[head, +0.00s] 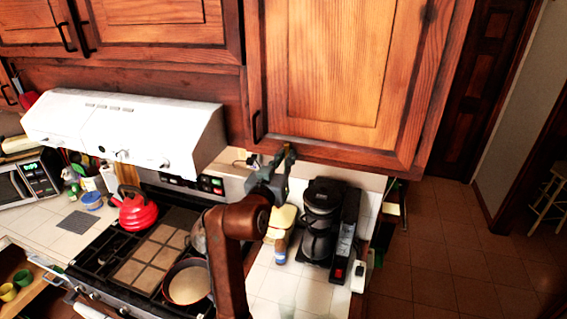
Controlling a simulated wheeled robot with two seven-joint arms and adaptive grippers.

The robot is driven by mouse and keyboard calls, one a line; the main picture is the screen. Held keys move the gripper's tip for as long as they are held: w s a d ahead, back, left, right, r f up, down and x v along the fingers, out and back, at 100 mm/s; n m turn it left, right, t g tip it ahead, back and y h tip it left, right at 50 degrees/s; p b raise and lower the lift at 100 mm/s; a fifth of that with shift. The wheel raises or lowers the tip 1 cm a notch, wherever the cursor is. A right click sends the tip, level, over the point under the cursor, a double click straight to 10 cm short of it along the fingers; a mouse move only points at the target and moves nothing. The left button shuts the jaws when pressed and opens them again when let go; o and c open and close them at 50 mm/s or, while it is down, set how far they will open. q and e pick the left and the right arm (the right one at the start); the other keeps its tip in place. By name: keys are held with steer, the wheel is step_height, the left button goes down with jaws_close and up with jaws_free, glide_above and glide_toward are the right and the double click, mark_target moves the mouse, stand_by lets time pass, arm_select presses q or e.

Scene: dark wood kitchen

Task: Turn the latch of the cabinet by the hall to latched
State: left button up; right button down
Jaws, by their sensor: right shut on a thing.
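The wooden cabinet by the hall (345,75) hangs at the upper middle, its door closed, with a dark handle at the door's lower left. My right gripper (288,156) is raised to the door's bottom edge, a little right of that handle. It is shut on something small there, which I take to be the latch. The fingers cover the latch, so I cannot tell which way it is turned. My left gripper is not in view.
A white range hood (125,130) is left of the gripper, above a stove with a red kettle (134,210) and a pan (187,283). A black coffee maker (320,220) stands on the counter below the cabinet. The tiled hall floor (450,250) at right is clear.

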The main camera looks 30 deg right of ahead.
mark_target(290, 121)
steer(key=shift+f+m, duration=0.1)
steer(key=shift+m, duration=0.4)
steer(key=shift+s+d+b, duration=0.1)
steer(key=shift+b, duration=0.2)
steer(key=c, duration=1.9)
jaws_free()
steer(key=shift+c, duration=0.2)
step_height(290, 121, up, 10)
steer(key=shift+r, duration=0.1)
